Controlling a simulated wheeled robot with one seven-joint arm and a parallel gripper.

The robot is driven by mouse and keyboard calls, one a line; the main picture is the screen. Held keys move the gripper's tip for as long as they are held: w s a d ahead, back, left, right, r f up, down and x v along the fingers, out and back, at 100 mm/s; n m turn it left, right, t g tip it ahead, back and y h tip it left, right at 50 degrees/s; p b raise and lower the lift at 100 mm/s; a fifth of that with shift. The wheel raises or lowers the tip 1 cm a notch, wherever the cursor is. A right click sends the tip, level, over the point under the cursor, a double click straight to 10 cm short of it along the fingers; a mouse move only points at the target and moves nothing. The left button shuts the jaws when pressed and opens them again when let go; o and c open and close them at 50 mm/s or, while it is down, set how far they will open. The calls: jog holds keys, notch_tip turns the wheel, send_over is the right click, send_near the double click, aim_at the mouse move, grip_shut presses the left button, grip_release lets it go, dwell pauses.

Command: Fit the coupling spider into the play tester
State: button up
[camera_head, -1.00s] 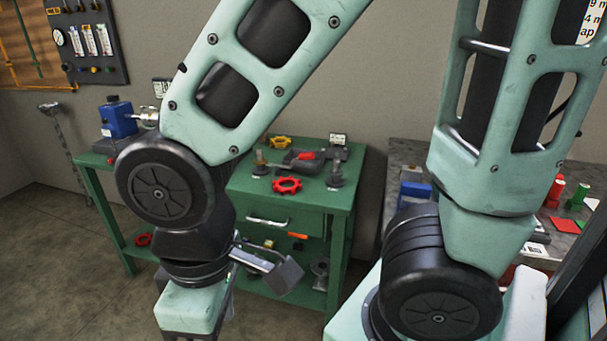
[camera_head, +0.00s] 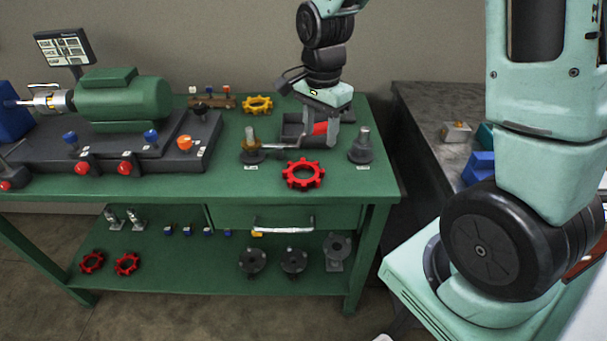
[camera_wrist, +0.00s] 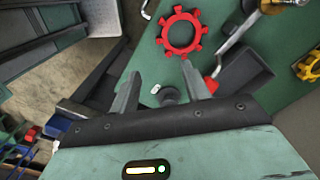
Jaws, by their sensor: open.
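A red toothed spider ring (camera_head: 303,174) lies flat on the green bench top near its front edge. It also shows whole in the wrist view (camera_wrist: 181,33). A yellow spider ring (camera_head: 257,104) lies farther back; its edge shows in the wrist view (camera_wrist: 309,66).
A dark tray (camera_head: 292,130) with a red-handled item lies under my gripper. A green motor (camera_head: 123,95) on a dark base fills the bench's left side. Smaller red rings (camera_head: 92,262) and dark flanged parts (camera_head: 293,262) lie on the lower shelf. A grey table (camera_head: 430,110) stands at right.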

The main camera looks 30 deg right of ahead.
send_over(315, 180)
jog(key=f, duration=0.8)
jog(key=shift+s+d+f, duration=0.15)
jog(key=shift+d+f, duration=0.05)
jog(key=shift+d, duration=0.1)
jog(key=shift+w+a+f, duration=0.1)
jog(key=shift+a+f, duration=0.05)
jog(key=shift+f, duration=1.2)
jog(key=shift+w+a+f, duration=0.1)
jog(key=shift+a+f, duration=0.05)
jog(key=shift+f, duration=1.15)
jog(key=shift+c, duration=0.4)
grip_shut()
